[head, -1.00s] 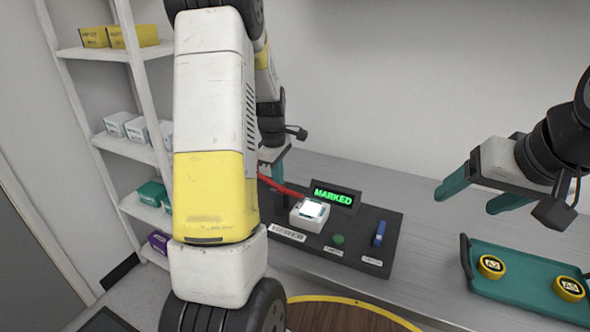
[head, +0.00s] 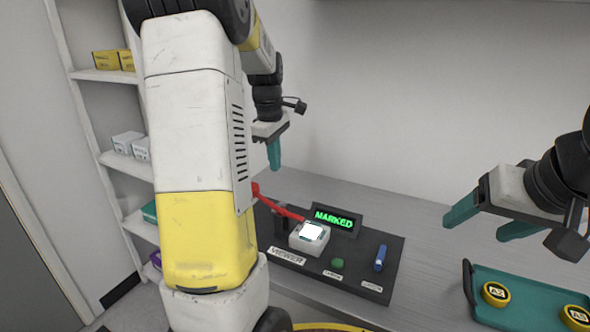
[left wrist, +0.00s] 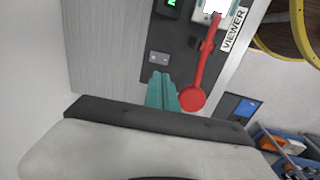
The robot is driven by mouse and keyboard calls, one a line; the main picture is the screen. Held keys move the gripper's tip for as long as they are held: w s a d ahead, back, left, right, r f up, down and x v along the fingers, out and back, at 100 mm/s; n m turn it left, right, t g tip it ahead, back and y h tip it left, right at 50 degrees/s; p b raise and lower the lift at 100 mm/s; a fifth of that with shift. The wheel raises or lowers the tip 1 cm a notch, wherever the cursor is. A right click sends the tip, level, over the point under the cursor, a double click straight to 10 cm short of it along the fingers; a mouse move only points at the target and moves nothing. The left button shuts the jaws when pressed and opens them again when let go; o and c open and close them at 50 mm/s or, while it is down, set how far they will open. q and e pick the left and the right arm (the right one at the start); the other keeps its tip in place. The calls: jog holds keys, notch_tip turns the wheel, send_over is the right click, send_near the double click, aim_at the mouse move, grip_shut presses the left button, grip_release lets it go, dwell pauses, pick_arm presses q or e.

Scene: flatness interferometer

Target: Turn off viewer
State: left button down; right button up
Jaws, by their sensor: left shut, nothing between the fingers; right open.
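The viewer (head: 309,237) is a white block with a lit white top, on a dark panel beside a "VIEWER" label (head: 287,256). A red lever (head: 283,210) reaches from the viewer toward the left; its round red end (left wrist: 192,99) shows in the left wrist view. A small display (head: 335,219) behind the viewer reads "MARKED" in green. My left gripper (head: 274,155) is shut and empty, pointing down above and behind the lever. In the left wrist view its teal fingers (left wrist: 162,90) appear beside the lever's round end. My right gripper (head: 480,222) is open and empty at the right.
The dark panel (head: 345,278) also bears a green button (head: 337,264) and a blue switch (head: 380,257). A teal tray (head: 520,291) with yellow round pieces (head: 496,293) lies at the right. Shelves with small boxes (head: 107,60) stand at the left. The bench behind the panel is clear.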

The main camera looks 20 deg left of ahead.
aim_at(281, 205)
pick_arm(q)
jog(key=shift+r, duration=0.1)
jog(key=shift+w+a, duration=0.1)
jog(key=shift+w, duration=0.65)
jog(key=f, duration=0.4)
jog(key=w+f, duration=0.1)
jog(key=f, duration=0.9)
jog(key=shift+w, duration=0.35)
jog(key=shift+f, duration=0.15)
jog(key=shift+s, duration=0.1)
jog(key=shift+s+r, duration=0.2)
jog(key=shift+s, duration=0.45)
